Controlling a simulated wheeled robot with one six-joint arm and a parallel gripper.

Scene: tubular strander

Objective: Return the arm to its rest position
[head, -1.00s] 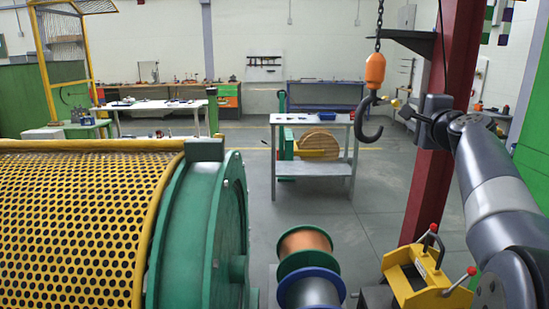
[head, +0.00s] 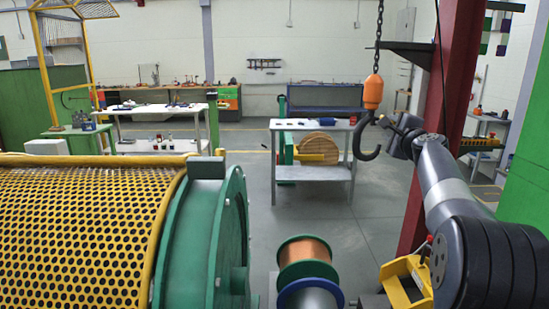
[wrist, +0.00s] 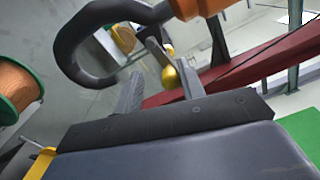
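My gripper (head: 388,120) is at the end of my raised arm, right beside the crane hook (head: 368,150) in the head view. In the wrist view my gripper (wrist: 160,88) has its two fingers apart, with a clear gap and nothing visibly held. The dark hook (wrist: 72,45) curves close in front of the fingers, below its orange block (wrist: 200,8). A small gold knob (wrist: 170,77) shows between the fingers. I cannot tell whether hook and gripper touch.
A red column (head: 455,75) stands just behind my arm. A yellow frame (head: 405,280) is below it. A grey table (head: 312,172) stands behind the hook. Floor shows between.

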